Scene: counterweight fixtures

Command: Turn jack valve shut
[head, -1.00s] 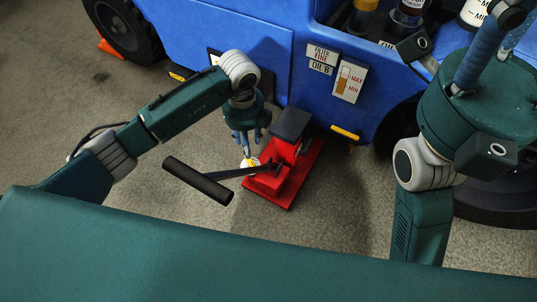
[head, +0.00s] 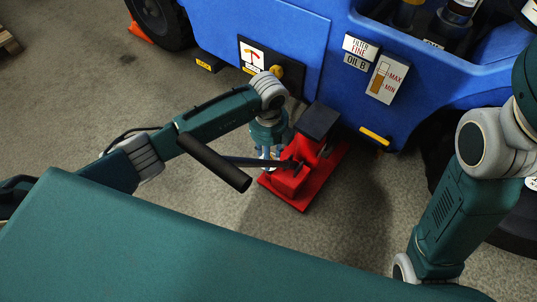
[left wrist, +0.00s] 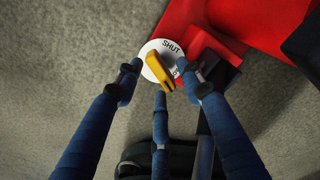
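The red jack (head: 305,175) stands on the floor beside the blue vehicle, with its black-gripped handle (head: 215,162) reaching left. In the left wrist view, the jack valve is a yellow lever (left wrist: 160,71) on a white round plate (left wrist: 150,47) marked SHUT. A second marking on the plate is partly hidden. My left gripper (left wrist: 166,85) is open, its blue fingers spread around the near side of the lever; I cannot tell whether they touch it. In the head view this gripper (head: 268,155) is beside the jack, largely hiding the valve. My right gripper is out of view.
The blue vehicle (head: 270,30) fills the back, with label plates and a yellow strip (head: 375,137) on its side. An orange wedge (head: 140,32) lies by its wheel (head: 160,15). The jack's handle passes close to my left gripper. Grey floor in front is clear.

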